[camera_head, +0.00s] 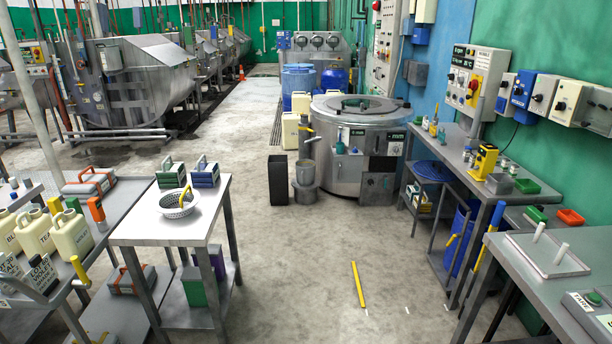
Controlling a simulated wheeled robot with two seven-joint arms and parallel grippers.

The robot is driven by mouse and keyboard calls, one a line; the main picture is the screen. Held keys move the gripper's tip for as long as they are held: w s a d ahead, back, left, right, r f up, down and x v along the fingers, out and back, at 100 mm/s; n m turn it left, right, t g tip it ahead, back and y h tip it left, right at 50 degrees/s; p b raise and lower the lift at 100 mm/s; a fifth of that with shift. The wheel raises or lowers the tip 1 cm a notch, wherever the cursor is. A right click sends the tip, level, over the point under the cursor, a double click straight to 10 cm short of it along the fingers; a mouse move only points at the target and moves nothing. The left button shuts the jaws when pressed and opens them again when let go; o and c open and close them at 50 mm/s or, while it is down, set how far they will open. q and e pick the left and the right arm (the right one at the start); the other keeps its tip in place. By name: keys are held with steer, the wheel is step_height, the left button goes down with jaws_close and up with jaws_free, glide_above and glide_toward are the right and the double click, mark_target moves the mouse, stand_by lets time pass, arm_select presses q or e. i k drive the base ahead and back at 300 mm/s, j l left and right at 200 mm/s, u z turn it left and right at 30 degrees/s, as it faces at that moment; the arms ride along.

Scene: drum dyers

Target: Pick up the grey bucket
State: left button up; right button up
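A grey bucket (305,173) stands on the floor area in front of the large round steel drum machine (351,150), near the middle of the view. It looks upright, on top of a wider low grey cylinder (304,194). A spout or tap of the machine hangs just above it. Its inside is too small to make out. Neither of my grippers shows in this view.
A dark upright box (278,180) stands left of the bucket. A small table (170,232) with a white basket (177,203) is at front left. Workbenches (470,172) line the right. A yellow bar (358,284) lies on the otherwise clear central floor.

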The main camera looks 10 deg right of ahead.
mark_target(305, 170)
steer(key=i+z, duration=0.15)
steer(key=z, duration=0.15)
steer(key=i, duration=2.1)
steer(key=i+l, duration=0.15)
steer(key=i, duration=4)
steer(key=j+u, duration=0.05)
